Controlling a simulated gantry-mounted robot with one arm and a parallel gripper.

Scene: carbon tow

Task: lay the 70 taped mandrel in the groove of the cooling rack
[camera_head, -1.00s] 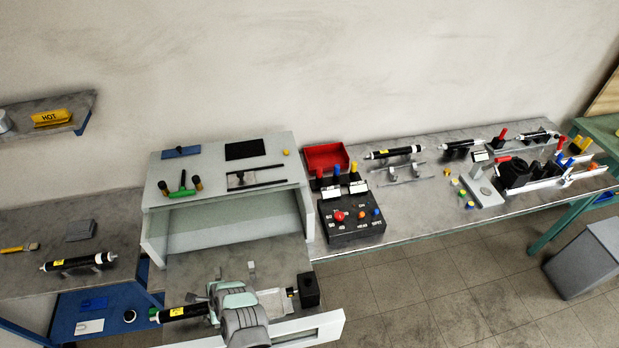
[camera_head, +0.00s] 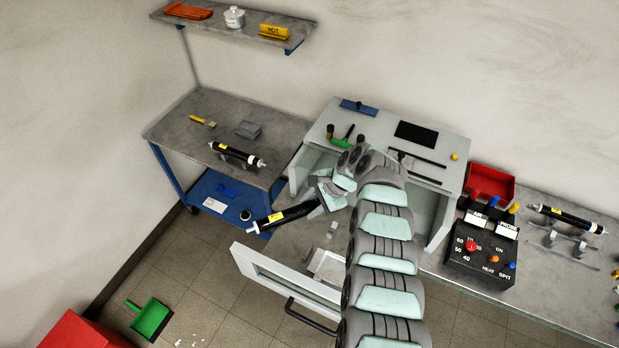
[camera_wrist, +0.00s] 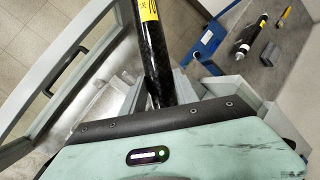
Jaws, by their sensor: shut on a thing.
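My gripper (camera_head: 318,204) is shut on a black mandrel (camera_head: 280,218) with a yellow label, near one end of it. The mandrel is held in the air above the open oven drawer's left side, tilted, its free end pointing left. In the wrist view the mandrel (camera_wrist: 154,50) rises from between the jaws, its far end cut off. The label's number is too small to read. A second black mandrel (camera_head: 236,154) with a yellow label lies on a low grey rack (camera_head: 222,156) on the left bench; it also shows in the wrist view (camera_wrist: 253,38). Its grooves are mostly hidden.
The left bench (camera_head: 185,140) also holds a brush (camera_head: 203,121) and a grey block (camera_head: 249,129). A shelf (camera_head: 225,27) with a HOT sign hangs above. The oven drawer (camera_head: 285,277) stands open below my arm. A control box (camera_head: 482,258) stands right.

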